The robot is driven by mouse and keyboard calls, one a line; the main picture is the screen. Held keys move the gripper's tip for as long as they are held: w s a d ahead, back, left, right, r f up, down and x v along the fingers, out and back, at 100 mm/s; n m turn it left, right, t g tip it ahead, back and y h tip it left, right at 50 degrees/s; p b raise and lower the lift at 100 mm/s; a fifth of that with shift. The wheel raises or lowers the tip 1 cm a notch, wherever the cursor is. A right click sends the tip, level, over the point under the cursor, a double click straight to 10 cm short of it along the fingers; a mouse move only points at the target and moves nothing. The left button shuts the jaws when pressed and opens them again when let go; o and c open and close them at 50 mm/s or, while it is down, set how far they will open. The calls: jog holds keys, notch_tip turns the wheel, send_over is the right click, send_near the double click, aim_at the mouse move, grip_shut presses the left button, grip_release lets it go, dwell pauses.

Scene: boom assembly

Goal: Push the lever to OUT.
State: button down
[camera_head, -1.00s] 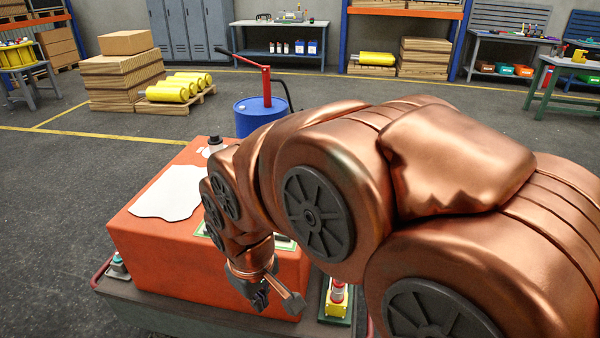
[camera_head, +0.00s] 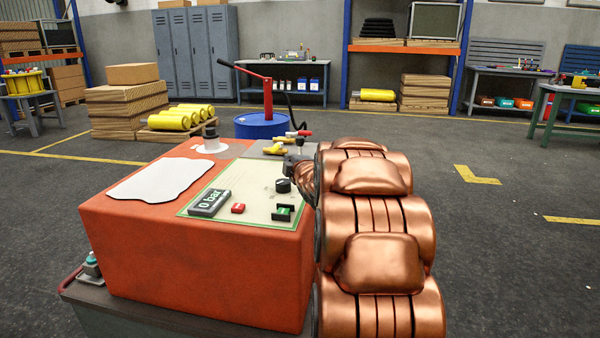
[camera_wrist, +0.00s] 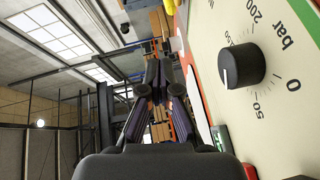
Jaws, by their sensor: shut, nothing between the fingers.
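An orange box carries a pale control panel (camera_head: 232,190) with a black round knob (camera_head: 283,185), a red button (camera_head: 238,208), a black and green switch (camera_head: 282,213) and a "0 bar" display (camera_head: 208,203). Yellow (camera_head: 274,149) and red (camera_head: 305,133) handles stand at the box's far right. No OUT label is readable, so I cannot tell which part is the lever. My gripper (camera_wrist: 158,68) is shut and empty in the wrist view, beside the panel and apart from the knob (camera_wrist: 241,65). In the head view my arm largely hides it.
The orange box (camera_head: 200,265) has a white sheet (camera_head: 160,180) and a grey-black fitting (camera_head: 210,140) on top. A blue drum (camera_head: 260,125) with a red-handled pump (camera_head: 267,90) stands behind. Floor to the right is open.

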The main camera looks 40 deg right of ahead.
aim_at(300, 150)
jog(key=d+f+n+t+b, duration=0.1)
jog(key=d+b, duration=0.1)
jog(key=s+d+f+n+t+b, duration=0.1)
jog(key=d+f+n+b, duration=0.1)
jog(key=d+f+n+t+b, duration=0.1)
jog(key=d+t+b, duration=0.1)
jog(key=d, duration=0.1)
jog(key=shift+s+f+n, duration=0.2)
jog(key=shift+s+n, duration=0.1)
jog(key=shift+s, duration=0.05)
jog(key=shift+s+d+r+n+t+y+b, duration=0.15)
jog(key=shift+s+d+n+t+y+b, duration=0.1)
jog(key=shift+d+n+t+y+b, duration=0.25)
jog(key=shift+b+x, duration=0.7)
jog(key=shift+x, duration=3.65)
jog(key=shift+w+r, duration=0.2)
jog(key=shift+w, duration=0.35)
